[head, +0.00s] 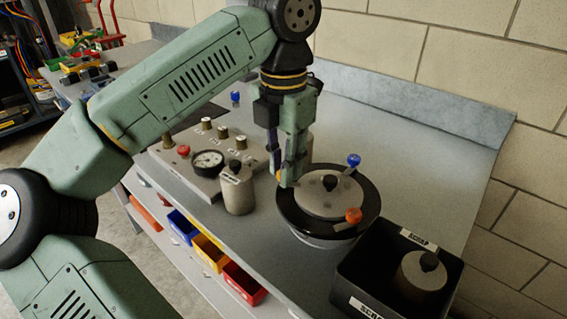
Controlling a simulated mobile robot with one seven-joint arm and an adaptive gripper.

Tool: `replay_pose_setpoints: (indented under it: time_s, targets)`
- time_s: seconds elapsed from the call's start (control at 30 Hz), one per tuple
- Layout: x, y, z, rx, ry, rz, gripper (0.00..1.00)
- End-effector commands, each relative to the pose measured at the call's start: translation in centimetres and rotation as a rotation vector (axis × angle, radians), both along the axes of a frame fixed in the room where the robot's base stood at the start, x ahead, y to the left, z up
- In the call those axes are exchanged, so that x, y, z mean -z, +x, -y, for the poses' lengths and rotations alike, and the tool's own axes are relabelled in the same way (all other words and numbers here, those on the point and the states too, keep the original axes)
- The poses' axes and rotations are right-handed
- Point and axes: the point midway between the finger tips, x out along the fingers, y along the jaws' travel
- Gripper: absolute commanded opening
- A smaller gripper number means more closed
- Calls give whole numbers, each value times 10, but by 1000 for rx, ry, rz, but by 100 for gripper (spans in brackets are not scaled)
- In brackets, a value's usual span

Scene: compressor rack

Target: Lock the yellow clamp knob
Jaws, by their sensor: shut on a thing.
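A round vessel with a black rim (290,212) and a grey lid (318,200) stands on the bench, right of centre. My gripper (283,178) points down at the lid's left edge, shut on the yellow clamp knob (279,176). Only a small bit of yellow shows at the fingertips; the fingers hide the rest. I cannot tell how far the knob is turned.
A grey canister (237,192) with a black top stands left of the vessel, near a panel (180,160) with a gauge (208,162) and several knobs. A black scrap bin (365,270) holding another canister is at front right. The bench (430,150) is clear behind the vessel.

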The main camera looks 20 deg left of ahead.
Motion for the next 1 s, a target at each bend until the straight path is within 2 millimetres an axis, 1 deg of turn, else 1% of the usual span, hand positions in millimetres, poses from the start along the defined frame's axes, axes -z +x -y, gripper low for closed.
replay_pose_setpoints:
  time_s: [0.3, 0.7, 0.73, 1.0]
  targets:
    - [0, 0, 0, 68, -1, 1, 0]
    - [0, 0, 0, 71, 0, 1, 0]
    - [0, 0, 0, 71, 0, 1, 21]
    - [0, 0, 0, 70, 0, 1, 39]
